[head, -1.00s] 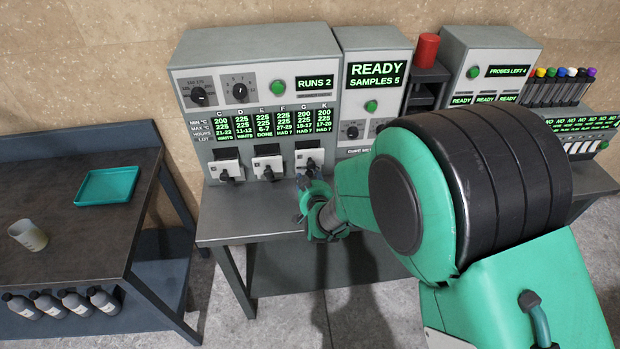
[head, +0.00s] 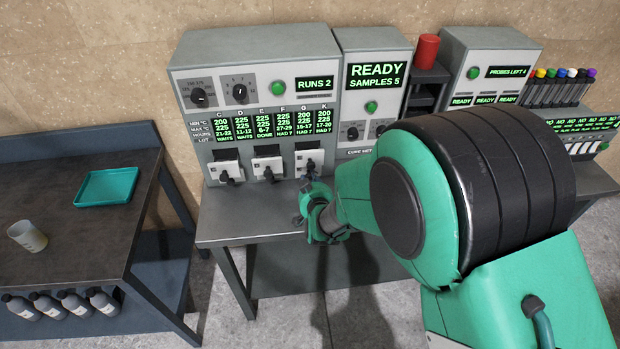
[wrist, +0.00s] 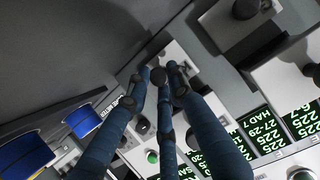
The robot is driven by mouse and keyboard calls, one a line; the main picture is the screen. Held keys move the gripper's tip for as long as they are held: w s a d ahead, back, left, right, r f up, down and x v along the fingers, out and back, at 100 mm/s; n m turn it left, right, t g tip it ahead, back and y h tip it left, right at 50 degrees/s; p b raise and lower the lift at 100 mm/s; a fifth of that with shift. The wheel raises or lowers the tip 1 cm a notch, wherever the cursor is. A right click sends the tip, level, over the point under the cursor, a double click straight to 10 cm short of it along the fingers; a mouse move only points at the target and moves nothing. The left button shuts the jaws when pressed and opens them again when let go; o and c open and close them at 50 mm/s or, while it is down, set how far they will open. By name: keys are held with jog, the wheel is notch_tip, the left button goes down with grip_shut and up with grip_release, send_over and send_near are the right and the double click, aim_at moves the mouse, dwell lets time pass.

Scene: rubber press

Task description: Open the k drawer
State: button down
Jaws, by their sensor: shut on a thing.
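The grey press cabinet (head: 186,130) has lit columns C to K above a row of white drawer fronts with black handles. The rightmost front showing plainly (head: 308,158) sits below the G and K columns, just above my gripper (head: 308,185). The area behind my gripper is hidden in the head view. In the wrist view my gripper (wrist: 163,75) has its blue-grey fingers closed together around a black handle (wrist: 157,76) in front of a pale drawer front (wrist: 183,60). The fingers cover most of that handle. I cannot read a letter on this drawer.
Other pale fronts with black knobs show beside it in the wrist view (wrist: 285,82). The "READY" cabinet (head: 372,115) stands to the right, with a red cylinder (head: 427,50) on a dark rack. A side table (head: 60,185) at left holds a teal tray (head: 107,187) and a beaker (head: 27,236).

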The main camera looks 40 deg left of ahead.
jog(key=shift+s+d+f, duration=0.1)
jog(key=shift+s+d, duration=1.15)
jog(key=c, duration=1.5)
grip_release()
jog(key=shift+c, duration=0.2)
jog(key=v, duration=1.2)
jog(key=shift+w, duration=0.1)
